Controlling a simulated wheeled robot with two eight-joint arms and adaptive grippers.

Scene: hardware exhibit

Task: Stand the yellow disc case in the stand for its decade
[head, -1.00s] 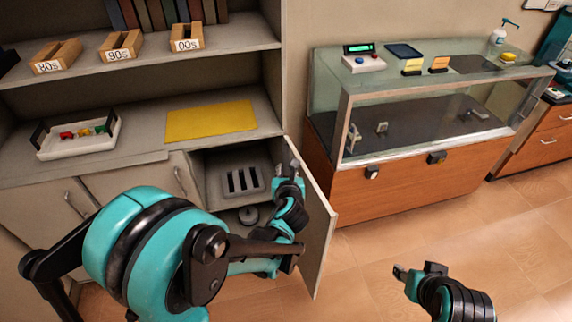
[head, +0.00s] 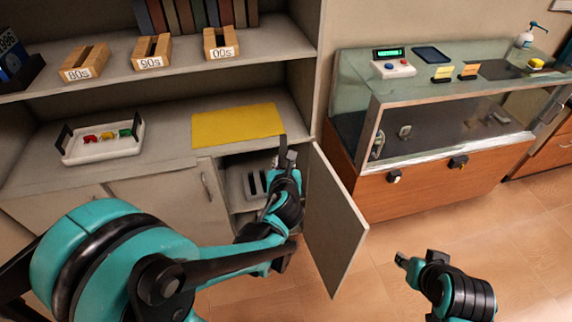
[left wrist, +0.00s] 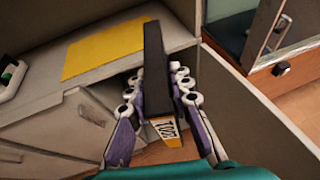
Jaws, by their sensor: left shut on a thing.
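My left gripper (head: 287,165) is shut on a thin disc case (head: 282,146), held in front of the open lower cabinet. In the left wrist view the case (left wrist: 154,60) stands between the fingers (left wrist: 155,97); its edge looks black, with yellow and a partly legible label at the near end. Three wooden slotted stands are on the upper shelf: 80s (head: 84,64), 90s (head: 152,53) and 00s (head: 220,44). Their slots look empty. My right gripper (head: 402,259) is low over the floor, far from the stands; its jaws are too small to judge.
A yellow mat (head: 237,126) lies clear on the counter, beside a white tray (head: 103,145) with small coloured pieces. The cabinet door (head: 333,222) stands open at the right. A slotted rack (head: 254,184) is inside the cabinet. A glass display case (head: 440,110) stands right.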

